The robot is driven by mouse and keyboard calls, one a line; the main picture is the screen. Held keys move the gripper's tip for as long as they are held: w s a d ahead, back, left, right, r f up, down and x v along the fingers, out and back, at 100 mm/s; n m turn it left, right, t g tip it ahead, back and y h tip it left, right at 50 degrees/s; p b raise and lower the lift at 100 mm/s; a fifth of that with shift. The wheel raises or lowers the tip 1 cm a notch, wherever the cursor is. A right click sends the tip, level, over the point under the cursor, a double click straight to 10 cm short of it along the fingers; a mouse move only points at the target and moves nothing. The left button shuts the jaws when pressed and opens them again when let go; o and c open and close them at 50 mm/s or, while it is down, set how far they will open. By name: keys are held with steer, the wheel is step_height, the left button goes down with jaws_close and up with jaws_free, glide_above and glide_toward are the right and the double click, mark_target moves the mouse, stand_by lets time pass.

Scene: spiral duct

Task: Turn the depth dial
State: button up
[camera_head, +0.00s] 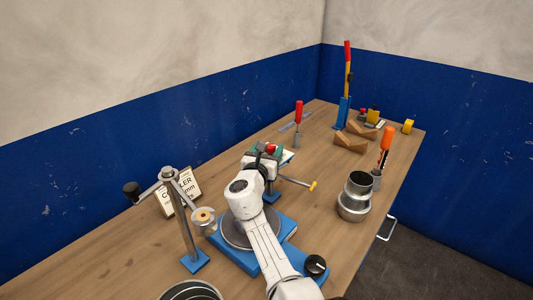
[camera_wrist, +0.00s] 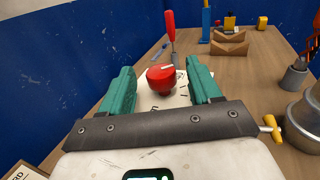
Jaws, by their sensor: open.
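My gripper (camera_wrist: 158,66) is open, with its two teal fingers spread and nothing held. A round red knob (camera_wrist: 162,78) with a pale mark shows in the gap between the fingers, apart from both. In the head view my gripper (camera_head: 266,151) is over the middle of the bench, and the red knob (camera_head: 271,148) shows just beyond it, partly hidden. A black round dial (camera_head: 316,265) with a light mark sits on the blue machine base (camera_head: 246,262), to the right of my arm. I cannot tell which of the two is the depth dial.
A crank post (camera_head: 183,215) stands at left on the wooden bench (camera_head: 110,250), by a lettered card (camera_head: 187,186). A yellow-tipped lever (camera_head: 312,186) sticks out right of my gripper. Metal duct pieces (camera_head: 352,206) and an orange-handled tool (camera_head: 387,139) stand at right. Wooden V-blocks (camera_head: 350,143) lie farther back.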

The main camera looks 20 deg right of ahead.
steer(key=p+v, duration=0.1)
steer(key=v, duration=0.9)
steer(key=shift+s+a, duration=0.2)
steer(key=shift+s, duration=0.1)
steer(key=shift+f, duration=0.1)
